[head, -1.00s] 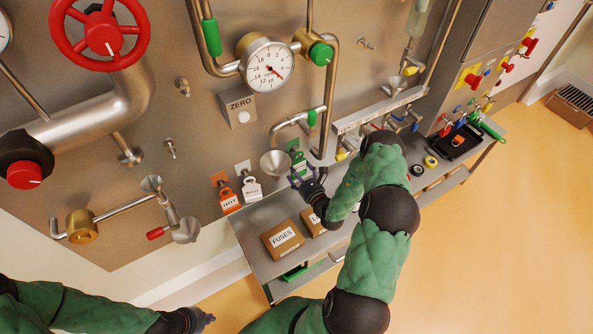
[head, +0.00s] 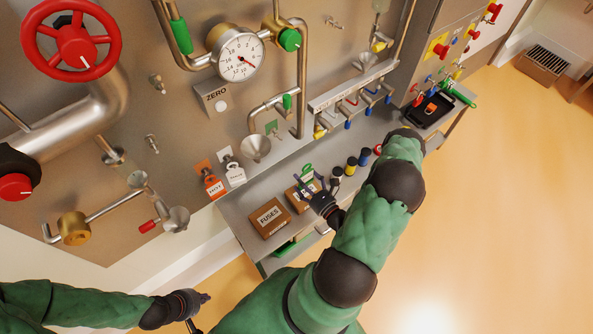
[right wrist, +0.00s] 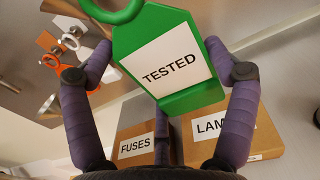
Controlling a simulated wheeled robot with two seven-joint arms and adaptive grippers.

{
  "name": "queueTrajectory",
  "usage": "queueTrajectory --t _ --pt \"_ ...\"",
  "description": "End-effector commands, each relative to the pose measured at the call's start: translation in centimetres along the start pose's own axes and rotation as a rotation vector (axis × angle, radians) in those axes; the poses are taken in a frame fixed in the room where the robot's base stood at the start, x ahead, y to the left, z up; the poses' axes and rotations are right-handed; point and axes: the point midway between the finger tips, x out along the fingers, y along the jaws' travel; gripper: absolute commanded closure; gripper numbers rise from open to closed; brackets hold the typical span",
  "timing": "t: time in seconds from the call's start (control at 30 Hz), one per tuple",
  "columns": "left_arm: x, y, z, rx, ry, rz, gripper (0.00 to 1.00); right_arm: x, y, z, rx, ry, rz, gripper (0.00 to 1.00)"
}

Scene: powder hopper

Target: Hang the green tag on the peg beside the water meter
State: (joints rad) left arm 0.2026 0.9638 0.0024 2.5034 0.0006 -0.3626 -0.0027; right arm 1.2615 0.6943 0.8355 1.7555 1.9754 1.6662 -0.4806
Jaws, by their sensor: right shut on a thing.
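The green tag (head: 307,169) is in my right gripper (head: 317,188), above the boxes and in front of the wall panel. In the right wrist view the green tag (right wrist: 165,92) has a white TESTED label and a ring at its top; it is tilted. The purple fingers of my right gripper (right wrist: 163,70) close on its two sides. My left gripper (head: 197,299) is low in the head view, away from the panel; its jaws are too small to read. Bare pegs stick out of the panel, one upper (head: 157,82) and one lower (head: 151,143). I cannot tell which fitting is the water meter.
A dial gauge (head: 237,54) sits above a ZERO plate (head: 217,100). An orange tag (head: 213,186) and a white tag (head: 234,172) hang left of a funnel (head: 256,148). A FUSES box (head: 269,217) and a LAMPS box (right wrist: 222,130) stand on the shelf. A green patch (head: 271,128) is on the panel.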

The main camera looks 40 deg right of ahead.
Motion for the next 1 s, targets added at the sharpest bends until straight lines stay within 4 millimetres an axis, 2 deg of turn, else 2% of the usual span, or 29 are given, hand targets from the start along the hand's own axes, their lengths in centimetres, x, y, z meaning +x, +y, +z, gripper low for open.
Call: queueTrajectory --t 0.27,0.73,1.0 --pt "-0.4 0.1 0.0 0.000 0.000 0.000 1.00 -1.5 0.0 0.1 0.001 0.001 -0.001 0.44" --pt "-1.4 0.5 0.1 0.000 0.000 0.000 1.00 -1.6 0.0 1.2 0.000 0.000 0.000 0.44" --pt "-1.5 0.5 0.1 0.000 0.000 0.000 1.00 -2.1 -0.1 1.3 0.001 0.001 -0.002 0.44"
